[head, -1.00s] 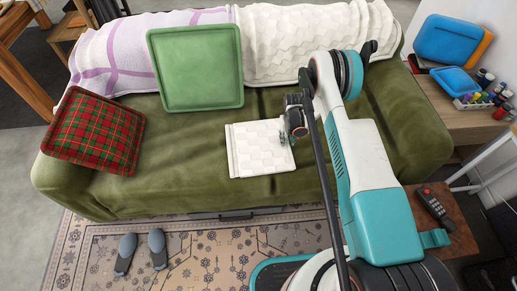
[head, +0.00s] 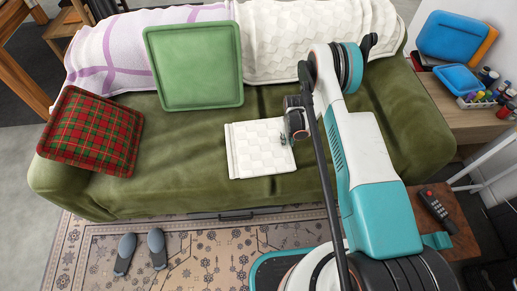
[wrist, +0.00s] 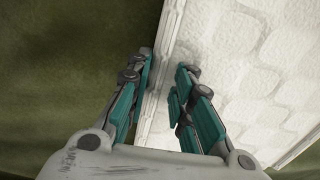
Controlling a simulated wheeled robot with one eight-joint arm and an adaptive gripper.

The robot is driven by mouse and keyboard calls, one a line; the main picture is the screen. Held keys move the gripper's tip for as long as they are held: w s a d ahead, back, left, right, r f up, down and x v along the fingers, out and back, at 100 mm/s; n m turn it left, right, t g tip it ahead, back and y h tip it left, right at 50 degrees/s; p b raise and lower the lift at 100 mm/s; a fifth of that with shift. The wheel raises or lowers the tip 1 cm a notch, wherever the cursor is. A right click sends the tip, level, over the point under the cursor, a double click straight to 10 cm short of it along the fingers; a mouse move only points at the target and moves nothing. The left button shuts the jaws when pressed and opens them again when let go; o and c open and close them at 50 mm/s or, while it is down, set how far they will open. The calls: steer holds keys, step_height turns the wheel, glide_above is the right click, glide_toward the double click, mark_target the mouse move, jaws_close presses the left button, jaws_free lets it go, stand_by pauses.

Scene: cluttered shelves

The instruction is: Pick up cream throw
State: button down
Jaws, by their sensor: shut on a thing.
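The cream throw (head: 260,148) lies folded into a flat, patterned rectangle on the green sofa seat. My gripper (head: 289,139) is at its right edge in the head view. In the wrist view, my gripper (wrist: 164,82) has one finger on each side of the edge of the cream throw (wrist: 235,62) and is shut on that edge. The throw appears to rest on the seat still. The fingertips' exact contact is partly hidden.
Another cream textured cover (head: 300,40) and a white-purple blanket (head: 135,48) drape over the sofa back. A green cushion (head: 194,66) and a red plaid cushion (head: 91,131) are on the sofa (head: 170,150). A side table (head: 450,215) holds a remote (head: 436,207).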

steer(key=shift+r, duration=0.1)
steer(key=shift+r+p, duration=0.35)
steer(key=shift+r, duration=1.45)
steer(key=shift+r+p, duration=0.4)
steer(key=shift+r, duration=1.2)
